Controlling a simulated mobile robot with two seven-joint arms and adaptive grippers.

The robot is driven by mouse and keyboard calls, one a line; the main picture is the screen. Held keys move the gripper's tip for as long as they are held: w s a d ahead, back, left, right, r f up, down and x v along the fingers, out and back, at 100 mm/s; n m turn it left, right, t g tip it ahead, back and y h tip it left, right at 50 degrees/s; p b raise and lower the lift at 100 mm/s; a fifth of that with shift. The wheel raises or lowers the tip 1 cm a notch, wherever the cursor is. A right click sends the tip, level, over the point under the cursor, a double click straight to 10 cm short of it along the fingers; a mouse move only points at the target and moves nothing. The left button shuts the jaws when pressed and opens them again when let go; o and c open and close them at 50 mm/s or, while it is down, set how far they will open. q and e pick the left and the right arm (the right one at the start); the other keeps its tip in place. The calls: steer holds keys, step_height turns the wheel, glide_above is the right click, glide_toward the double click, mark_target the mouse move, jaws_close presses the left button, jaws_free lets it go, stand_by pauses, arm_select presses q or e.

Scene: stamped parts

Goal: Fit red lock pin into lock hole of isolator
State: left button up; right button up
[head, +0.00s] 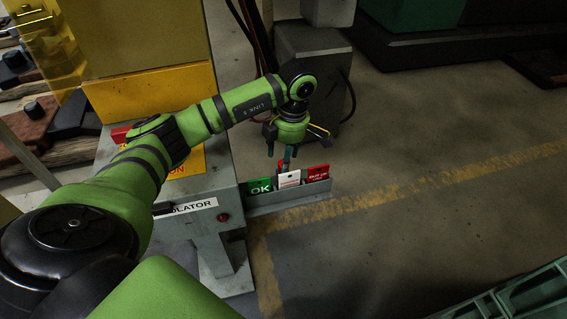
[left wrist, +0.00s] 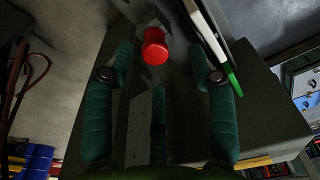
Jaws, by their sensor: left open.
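The red lock pin shows as a round red knob (left wrist: 155,46) in the left wrist view, between and just beyond the fingertips. In the head view only a small bit of red (head: 280,164) shows beside the fingers, at the back of the tag rack. My left gripper (head: 279,156) points down over the rack, its fingers (left wrist: 160,78) open and apart, with nothing held. The isolator (head: 203,229) is the grey cabinet left of the rack, its label partly hidden by my arm. I cannot make out the lock hole. My right gripper is not in view.
The grey rack (head: 290,196) holds a green OK tag (head: 259,187), a white tag (head: 289,180) and a red tag (head: 317,176), close to the fingers. A green crate (head: 530,292) stands at lower right. The floor right of the rack is clear.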

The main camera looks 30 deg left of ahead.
arm_select(q)
step_height(320, 180, down, 4)
steer(key=shift+w+a+r+p, duration=0.15)
steer(key=shift+p, duration=0.4)
steer(key=shift+f, duration=0.2)
jaws_close()
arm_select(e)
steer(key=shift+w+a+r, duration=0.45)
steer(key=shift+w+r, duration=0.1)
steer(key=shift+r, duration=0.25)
